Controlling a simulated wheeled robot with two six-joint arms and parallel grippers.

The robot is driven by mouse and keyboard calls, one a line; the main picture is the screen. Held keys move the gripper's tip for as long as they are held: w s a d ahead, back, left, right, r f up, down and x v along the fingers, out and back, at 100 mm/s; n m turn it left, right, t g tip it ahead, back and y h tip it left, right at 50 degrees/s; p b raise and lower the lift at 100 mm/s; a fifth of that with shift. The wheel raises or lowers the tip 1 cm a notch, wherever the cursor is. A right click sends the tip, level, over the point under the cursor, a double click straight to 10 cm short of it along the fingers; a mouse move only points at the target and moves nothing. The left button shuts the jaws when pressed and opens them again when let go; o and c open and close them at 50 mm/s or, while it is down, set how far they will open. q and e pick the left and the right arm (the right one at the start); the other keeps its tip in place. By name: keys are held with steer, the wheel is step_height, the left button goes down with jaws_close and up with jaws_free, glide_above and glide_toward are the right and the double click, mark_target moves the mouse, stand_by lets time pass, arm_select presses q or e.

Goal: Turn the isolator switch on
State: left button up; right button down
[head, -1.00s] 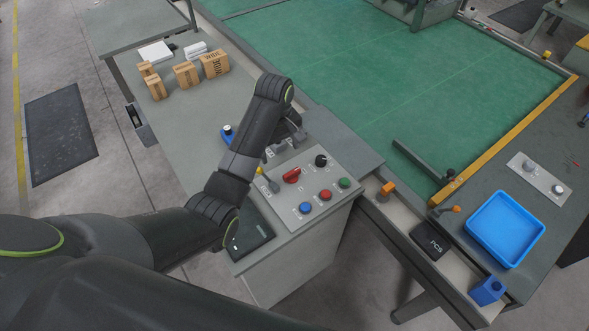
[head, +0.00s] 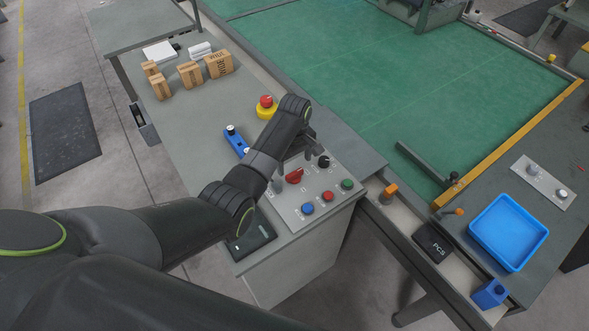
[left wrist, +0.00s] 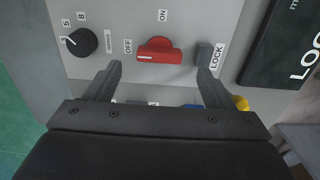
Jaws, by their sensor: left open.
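The isolator switch is a red rotary knob (head: 295,176) on the sloped grey control panel (head: 285,212). In the left wrist view the red knob (left wrist: 158,51) lies crosswise, its white mark at the OFF side. ON is printed above it. My left gripper (head: 294,164) is over the panel with its jaws open. In the left wrist view its two fingertips (left wrist: 160,62) stand on either side of the knob, with gaps to it. The right finger appears beside the LOCK label. My right gripper is not in view.
The panel also holds a black dial (head: 323,162) and blue (head: 307,208), red (head: 328,197) and green (head: 347,184) buttons. A red-and-yellow emergency stop (head: 266,106) stands behind my arm. Cardboard boxes (head: 190,75) sit farther back; a blue tray (head: 508,232) is at right.

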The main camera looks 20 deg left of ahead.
mark_target(295, 173)
arm_select(q)
steer(key=shift+f, duration=2.55)
steer(key=c, duration=1)
